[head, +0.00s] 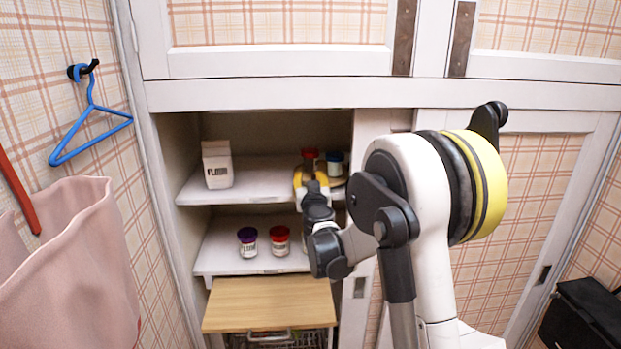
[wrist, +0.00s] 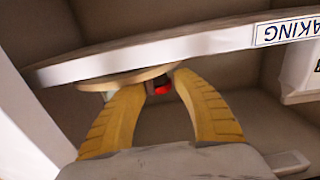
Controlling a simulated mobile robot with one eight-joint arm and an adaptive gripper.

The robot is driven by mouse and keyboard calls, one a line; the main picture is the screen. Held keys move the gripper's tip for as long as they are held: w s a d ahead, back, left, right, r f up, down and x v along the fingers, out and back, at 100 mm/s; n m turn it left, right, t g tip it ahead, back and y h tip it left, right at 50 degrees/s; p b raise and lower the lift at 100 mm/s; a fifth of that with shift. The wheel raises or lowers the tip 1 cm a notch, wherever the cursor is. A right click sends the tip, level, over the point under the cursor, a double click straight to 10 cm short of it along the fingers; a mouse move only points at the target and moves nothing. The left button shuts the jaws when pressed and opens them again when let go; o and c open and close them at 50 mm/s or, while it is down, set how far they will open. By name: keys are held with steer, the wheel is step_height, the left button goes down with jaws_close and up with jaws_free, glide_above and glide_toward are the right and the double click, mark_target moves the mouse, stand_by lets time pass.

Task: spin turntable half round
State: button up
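The turntable (head: 340,182) is on the upper shelf of the open cupboard, at its right side. Its right edge shows in the head view; my gripper hides much of the rest. In the wrist view its pale wooden rim (wrist: 120,80) shows edge-on near the fingertips. A red-lidded jar (head: 310,153) and a white jar with a blue lid (head: 335,158) appear to stand on it. My gripper (head: 311,172) is at the turntable's front; its yellow fingers (wrist: 160,82) are spread, with a small red thing (wrist: 163,89) seen between them. I cannot tell whether they touch the rim.
A white flour carton (head: 217,168) stands at the upper shelf's left. The lower shelf holds a purple-lidded jar (head: 247,242) and a red-lidded jar (head: 280,240). A wooden board (head: 268,303) juts out below. The cupboard's closed right door (head: 530,210) is beside my arm.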

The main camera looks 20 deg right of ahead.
steer(key=shift+d, duration=0.35)
steer(key=v, duration=1.2)
steer(key=shift+r, duration=0.1)
